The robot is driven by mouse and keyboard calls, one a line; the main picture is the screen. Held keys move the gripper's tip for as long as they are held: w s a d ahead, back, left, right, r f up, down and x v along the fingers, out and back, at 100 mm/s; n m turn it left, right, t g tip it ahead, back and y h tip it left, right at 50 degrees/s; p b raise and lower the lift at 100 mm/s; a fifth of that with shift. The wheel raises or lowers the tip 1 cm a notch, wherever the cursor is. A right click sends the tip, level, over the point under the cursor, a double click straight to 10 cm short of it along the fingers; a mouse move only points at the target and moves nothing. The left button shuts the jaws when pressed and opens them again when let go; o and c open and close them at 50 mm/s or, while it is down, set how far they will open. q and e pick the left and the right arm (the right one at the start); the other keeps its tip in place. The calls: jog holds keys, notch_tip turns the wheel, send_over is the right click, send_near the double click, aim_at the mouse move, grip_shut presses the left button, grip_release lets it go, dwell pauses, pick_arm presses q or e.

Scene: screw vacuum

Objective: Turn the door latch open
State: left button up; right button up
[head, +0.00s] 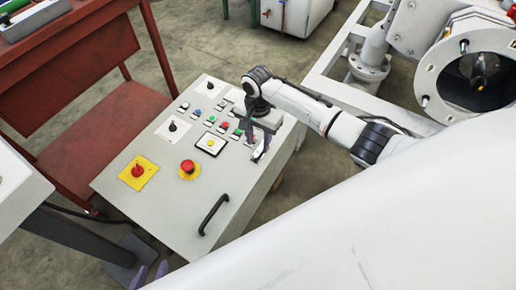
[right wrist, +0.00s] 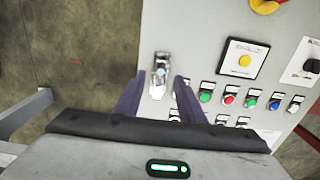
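The door latch (right wrist: 161,72) is a small silver piece on the pale grey cabinet's face, near its edge in the right wrist view. My right gripper (right wrist: 158,90) is open, its two purple fingers apart on either side of the latch's line. I cannot tell whether they touch it. In the head view my right gripper (head: 262,148) points down at the right side of the cabinet panel (head: 150,215) and largely hides the latch. My left gripper (head: 151,272) shows only as two purple fingertips, apart, at the bottom edge, with nothing visible between them.
A red emergency button (head: 188,168), a red rotary switch (head: 138,171) and several coloured buttons sit on the panel. A black handle (head: 213,214) stands up at its front. A red table (head: 80,75) is at left, and a white metal frame (head: 335,60) at right.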

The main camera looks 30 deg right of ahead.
aim_at(258, 151)
jog(key=shift+f+b, duration=0.35)
jog(key=shift+f, duration=1.2)
jog(key=shift+c, duration=0.4)
grip_shut()
